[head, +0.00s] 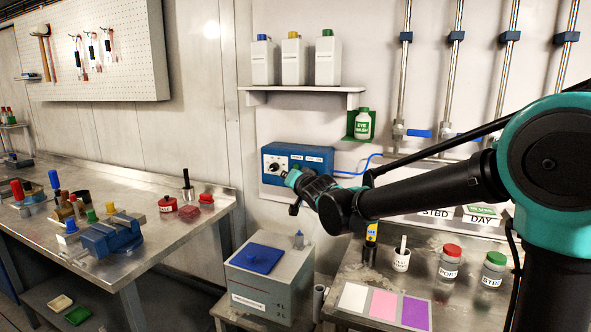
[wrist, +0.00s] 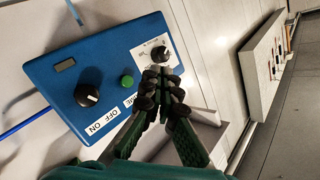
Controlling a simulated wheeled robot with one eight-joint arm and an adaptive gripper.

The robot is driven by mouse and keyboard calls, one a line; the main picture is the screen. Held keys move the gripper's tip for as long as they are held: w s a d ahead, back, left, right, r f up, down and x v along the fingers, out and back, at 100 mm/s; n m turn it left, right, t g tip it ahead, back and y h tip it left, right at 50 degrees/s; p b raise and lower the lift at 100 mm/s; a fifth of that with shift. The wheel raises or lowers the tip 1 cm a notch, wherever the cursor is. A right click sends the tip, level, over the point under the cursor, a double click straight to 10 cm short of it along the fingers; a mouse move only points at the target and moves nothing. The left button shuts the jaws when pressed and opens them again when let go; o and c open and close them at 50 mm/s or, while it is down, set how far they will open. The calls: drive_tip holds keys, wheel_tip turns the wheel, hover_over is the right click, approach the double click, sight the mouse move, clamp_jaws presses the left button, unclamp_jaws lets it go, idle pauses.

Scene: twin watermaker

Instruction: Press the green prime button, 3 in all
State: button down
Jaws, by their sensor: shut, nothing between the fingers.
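The green prime button (wrist: 127,81) is a small round button on the sloped blue control box (wrist: 85,70), with a partly covered label beside it. The box also shows in the head view (head: 316,152) on the wall. My gripper (wrist: 163,82) is shut and empty. In the wrist view its fingertips lie right of the green button, over the lower edge of the white dial plate. I cannot tell whether they touch the panel. In the head view my gripper (head: 289,178) is in front of the box and hides part of its face.
A black OFF/ON knob (wrist: 88,95) lies left of the button, and a black dial (wrist: 160,54) on the white plate lies to its right. A blue cable (head: 352,172) leaves the box. A shelf with bottles (head: 300,90) is above; a grey case (head: 268,280) stands below.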

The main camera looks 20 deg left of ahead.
sight(296, 167)
drive_tip(key=s, duration=0.3)
drive_tip(key=shift+s+a, duration=0.1)
idle(0.3)
drive_tip(key=w, duration=0.8)
drive_tip(key=shift+w+d, duration=0.35)
drive_tip(key=shift+w, duration=0.05)
drive_tip(key=shift+w, duration=0.15)
idle(1.2)
drive_tip(key=shift+w, duration=0.25)
drive_tip(key=shift+w, duration=0.45)
idle(0.6)
drive_tip(key=shift+s, duration=0.9)
